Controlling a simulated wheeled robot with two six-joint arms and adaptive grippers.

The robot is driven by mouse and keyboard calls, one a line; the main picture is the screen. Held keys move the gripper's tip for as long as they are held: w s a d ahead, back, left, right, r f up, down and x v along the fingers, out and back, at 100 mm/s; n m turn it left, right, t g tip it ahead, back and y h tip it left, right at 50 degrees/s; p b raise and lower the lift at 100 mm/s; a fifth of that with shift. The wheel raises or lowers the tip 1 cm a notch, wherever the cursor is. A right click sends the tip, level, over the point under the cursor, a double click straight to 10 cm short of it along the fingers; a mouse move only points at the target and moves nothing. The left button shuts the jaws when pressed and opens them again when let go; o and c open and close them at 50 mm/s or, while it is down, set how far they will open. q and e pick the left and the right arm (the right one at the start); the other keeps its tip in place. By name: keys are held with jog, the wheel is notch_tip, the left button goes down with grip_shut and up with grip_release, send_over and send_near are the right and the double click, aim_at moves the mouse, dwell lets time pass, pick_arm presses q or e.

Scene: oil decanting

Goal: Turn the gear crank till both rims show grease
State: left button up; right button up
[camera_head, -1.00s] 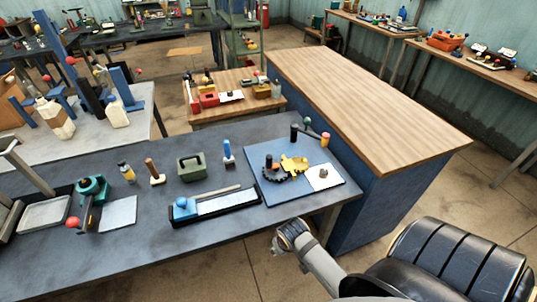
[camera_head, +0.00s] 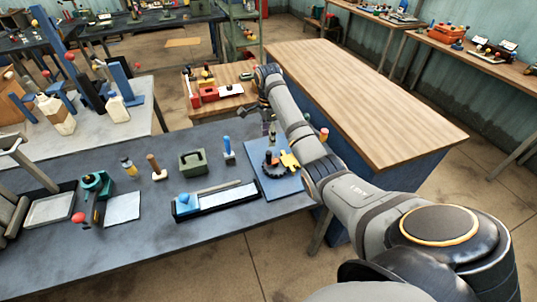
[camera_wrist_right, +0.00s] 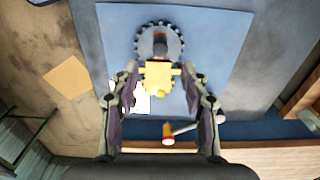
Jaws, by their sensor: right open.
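The dark toothed gear (camera_head: 271,164) and the yellow gear (camera_head: 290,160) lie side by side, seemingly meshed, on a blue board (camera_head: 262,184). In the right wrist view the dark gear (camera_wrist_right: 145,46) carries a dark upright post with a bit of orange, and the yellow gear (camera_wrist_right: 158,78) sits below it. A grey rod with an orange handle (camera_wrist_right: 168,134) shows further down; an orange-topped piece (camera_head: 323,134) shows beside my arm. My right gripper (camera_wrist_right: 160,80) is open and empty above the board, fingers spread around the yellow gear's outline. I cannot make out grease on the rims. My left gripper is out of view.
A white pad (camera_wrist_right: 143,103) lies on the board, partly behind a finger. A tray with a blue block (camera_head: 220,199), a green box (camera_head: 193,162) and a blue-handled tool (camera_head: 228,148) stand to the left. A wooden-topped bench (camera_head: 350,85) is behind my right arm.

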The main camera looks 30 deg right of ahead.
aim_at(269, 152)
jog(key=shift+s+r, duration=0.1)
jog(key=shift+r, duration=0.2)
notch_tip(269, 152, down, 10)
jog(key=shift+r+p, duration=0.1)
jog(key=shift+p, duration=1)
jog(key=shift+f, duration=0.4)
grip_shut()
